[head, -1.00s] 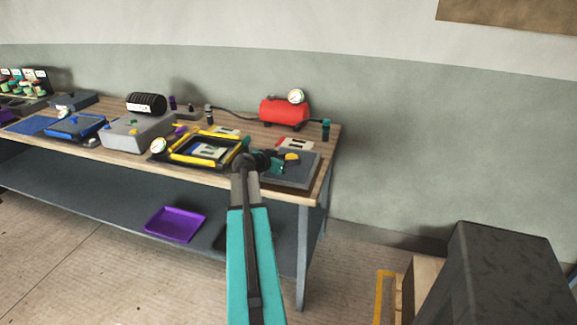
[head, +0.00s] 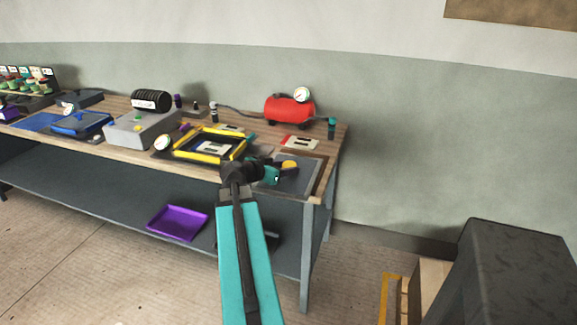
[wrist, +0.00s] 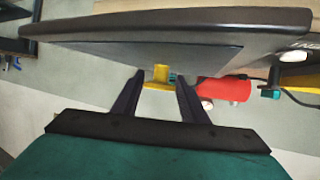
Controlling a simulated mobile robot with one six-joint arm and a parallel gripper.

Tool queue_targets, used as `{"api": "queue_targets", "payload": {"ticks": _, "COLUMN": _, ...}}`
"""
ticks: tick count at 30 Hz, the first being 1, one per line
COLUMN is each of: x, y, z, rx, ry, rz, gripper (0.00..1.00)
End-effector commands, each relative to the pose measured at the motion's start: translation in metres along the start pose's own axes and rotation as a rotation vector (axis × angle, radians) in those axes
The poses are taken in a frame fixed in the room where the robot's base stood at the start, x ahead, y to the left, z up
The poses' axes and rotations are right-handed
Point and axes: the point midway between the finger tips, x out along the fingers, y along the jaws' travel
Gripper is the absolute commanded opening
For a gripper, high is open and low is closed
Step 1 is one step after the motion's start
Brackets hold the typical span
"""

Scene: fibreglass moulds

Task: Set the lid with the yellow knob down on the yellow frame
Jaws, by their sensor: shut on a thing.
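The lid is a flat grey panel (head: 298,180) with a yellow knob (head: 290,164), at the right front of the workbench in the head view. My gripper (head: 276,173) is at the knob, shut on it. In the wrist view the knob (wrist: 160,74) sits between the two dark fingers (wrist: 160,92), and the lid's dark edge (wrist: 170,25) spans the top. I cannot tell whether the lid is clear of the surface under it. The yellow frame (head: 180,154) with black corners lies on the bench left of the lid, with a pale card-like piece inside it.
A red tank (head: 290,110) with a gauge stands behind. A red-and-white card (head: 299,142) lies behind the lid. A grey block (head: 137,130) and a blue frame (head: 80,124) are further left. A round gauge (head: 162,143) stands at the yellow frame's left corner. A dark box (head: 515,275) stands right.

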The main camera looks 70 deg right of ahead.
Motion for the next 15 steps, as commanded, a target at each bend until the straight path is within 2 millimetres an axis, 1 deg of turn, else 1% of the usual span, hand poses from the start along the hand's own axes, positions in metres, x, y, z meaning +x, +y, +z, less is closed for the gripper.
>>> {"api": "queue_targets", "payload": {"ticks": 1, "x": -0.008, "y": 0.005, "z": 0.003, "rx": 0.000, "ry": 0.002, "rz": -0.001, "gripper": 0.00}}
{"api": "queue_targets", "payload": {"ticks": 5, "x": -0.022, "y": 0.012, "z": 0.007, "rx": 0.000, "ry": 0.002, "rz": -0.002, "gripper": 0.00}}
{"api": "queue_targets", "payload": {"ticks": 8, "x": -0.022, "y": 0.011, "z": 0.010, "rx": 0.003, "ry": 0.003, "rz": 0.000, "gripper": 0.00}}
{"api": "queue_targets", "payload": {"ticks": 15, "x": -0.030, "y": 0.015, "z": 0.012, "rx": 0.002, "ry": 0.004, "rz": 0.000, "gripper": 0.00}}
